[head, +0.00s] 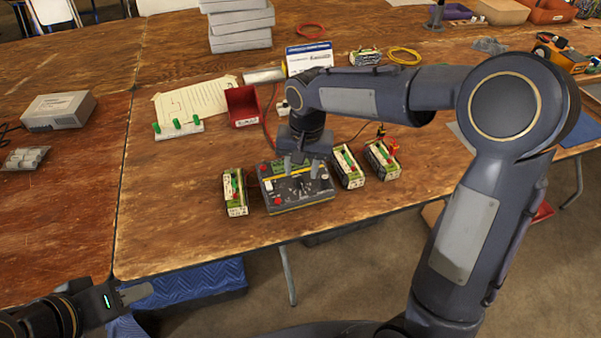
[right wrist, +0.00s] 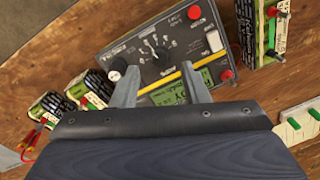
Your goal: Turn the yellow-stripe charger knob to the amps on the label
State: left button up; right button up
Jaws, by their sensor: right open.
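The charger (head: 296,197) is a dark box with a yellow stripe, on the table's front part. The small printing is too blurred to read. My left gripper (head: 135,293) is low at the left, off the table's front edge.
Battery packs stand left (head: 235,192) and right (head: 348,167) of the charger, with another further right (head: 381,159). A red bin (head: 242,106), a paper sheet (head: 195,101) and a white strip with green pegs (head: 179,128) lie behind. The table front at left is clear.

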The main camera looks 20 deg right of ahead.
aim_at(303, 182)
jog(key=shift+s+d+r, duration=0.1)
jog(key=shift+r, duration=2.05)
jog(key=s+d+r+n+t+y+p, duration=0.1)
jog(key=s+d+r+t+y+p, duration=0.1)
jog(key=s+d+r+p, duration=0.55)
jog(key=s+r+n+t+y+p, duration=0.1)
jog(key=s+t, duration=0.2)
jog(key=s, duration=1.2)
jog(key=shift+a+r, duration=0.25)
jog(key=shift+r, duration=0.15)
